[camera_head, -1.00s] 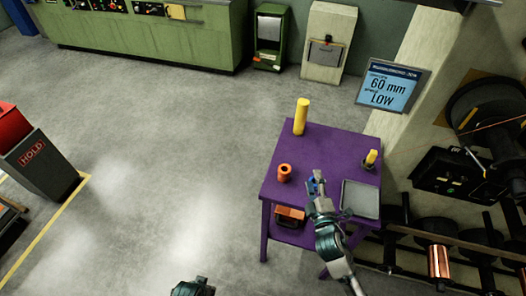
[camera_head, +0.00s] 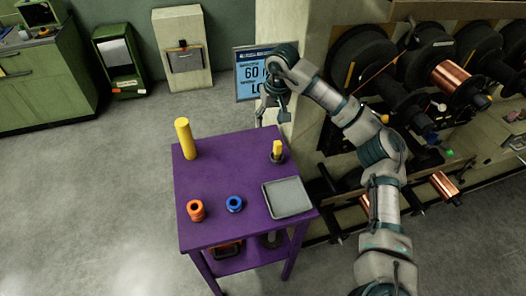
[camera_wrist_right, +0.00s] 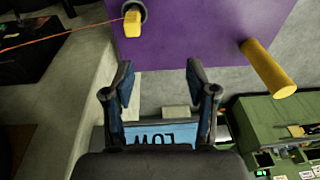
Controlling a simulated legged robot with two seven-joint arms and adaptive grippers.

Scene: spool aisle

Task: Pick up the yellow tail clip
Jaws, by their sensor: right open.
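The yellow tail clip (camera_head: 277,147) looks like a small yellow block standing in a dark round holder near the back right of the purple table (camera_head: 222,178). In the right wrist view the yellow clip (camera_wrist_right: 132,24) is at the top, left of centre. My right gripper (camera_head: 271,116) points down just behind the table's back edge, beyond the clip and apart from it. In the right wrist view its two fingers (camera_wrist_right: 159,78) are spread with nothing between them. My left gripper is not in view.
A tall yellow cylinder (camera_head: 186,139) stands at the table's back left. An orange ring (camera_head: 196,210), a blue ring (camera_head: 235,204) and a grey tray (camera_head: 287,197) are nearer the front. A blue sign (camera_head: 249,78) stands behind my gripper. Copper spools (camera_head: 462,80) fill the right.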

